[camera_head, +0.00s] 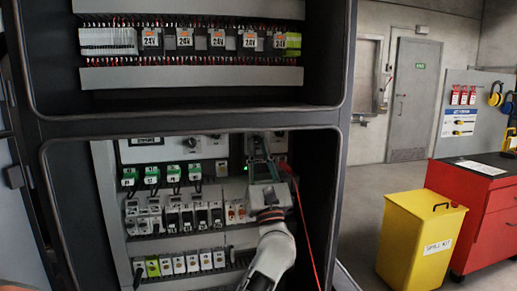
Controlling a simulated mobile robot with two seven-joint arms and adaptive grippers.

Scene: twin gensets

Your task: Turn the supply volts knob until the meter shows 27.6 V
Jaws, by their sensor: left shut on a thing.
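My left gripper (261,158) reaches up into the lower cabinet bay. Its fingers are shut at the front of a dark supply unit (279,142) at the bay's upper right. The supply volts knob is hidden by the fingers, which close on it there as far as I can tell. No meter reading can be made out at this size, so I cannot tell the voltage. A small green light (243,163) glows just left of the fingers. My right gripper is not in view.
A red cable (303,222) hangs close right of my gripper. Green-topped breakers (173,173) and rows of modules fill the bay to the left. The cabinet frame (338,165) borders the bay. A yellow spill kit bin (418,238) and red workbench (490,218) stand outside, right.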

